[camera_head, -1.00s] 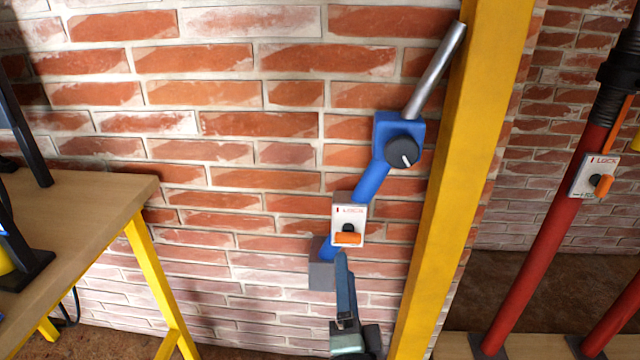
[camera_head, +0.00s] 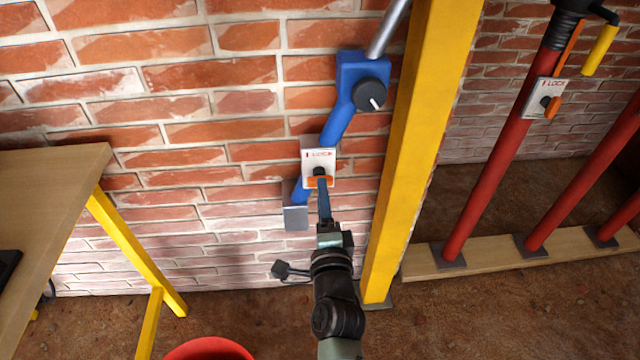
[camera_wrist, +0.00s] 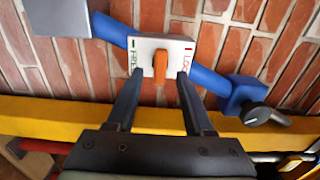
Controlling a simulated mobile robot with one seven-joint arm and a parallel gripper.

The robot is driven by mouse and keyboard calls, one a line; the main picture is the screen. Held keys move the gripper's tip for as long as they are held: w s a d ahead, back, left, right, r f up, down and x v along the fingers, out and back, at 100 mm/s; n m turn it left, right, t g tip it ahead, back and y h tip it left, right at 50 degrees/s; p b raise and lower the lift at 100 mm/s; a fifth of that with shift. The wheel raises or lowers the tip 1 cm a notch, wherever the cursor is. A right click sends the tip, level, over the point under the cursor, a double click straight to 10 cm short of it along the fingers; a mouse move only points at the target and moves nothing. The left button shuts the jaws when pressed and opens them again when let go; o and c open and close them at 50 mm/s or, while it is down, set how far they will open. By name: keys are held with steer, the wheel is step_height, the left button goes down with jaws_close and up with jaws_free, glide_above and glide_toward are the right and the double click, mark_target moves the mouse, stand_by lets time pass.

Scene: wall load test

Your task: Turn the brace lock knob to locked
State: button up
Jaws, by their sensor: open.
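The brace lock knob is an orange handle on a dark hub, on a white plate (camera_head: 318,160) fixed to the blue brace (camera_head: 338,122). In the wrist view the orange knob (camera_wrist: 161,66) stands near the middle of the plate (camera_wrist: 146,45), with FREE lettered at its left and LOCK at its right. My gripper (camera_wrist: 159,76) is open, with one finger at each side of the knob; I cannot tell whether either touches it. In the head view my gripper (camera_head: 323,186) reaches up from below and partly covers the knob (camera_head: 313,182).
A yellow post (camera_head: 415,150) stands close at the right of the brace. A round black knob (camera_head: 370,95) sits higher on the brace. A wooden table (camera_head: 50,200) is at the left, a red bucket (camera_head: 208,349) below. Red props (camera_head: 500,160) stand at the right.

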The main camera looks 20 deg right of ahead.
mark_target(318, 172)
steer(key=shift+b+x, duration=0.8)
steer(key=shift+x, duration=1.75)
jaws_close()
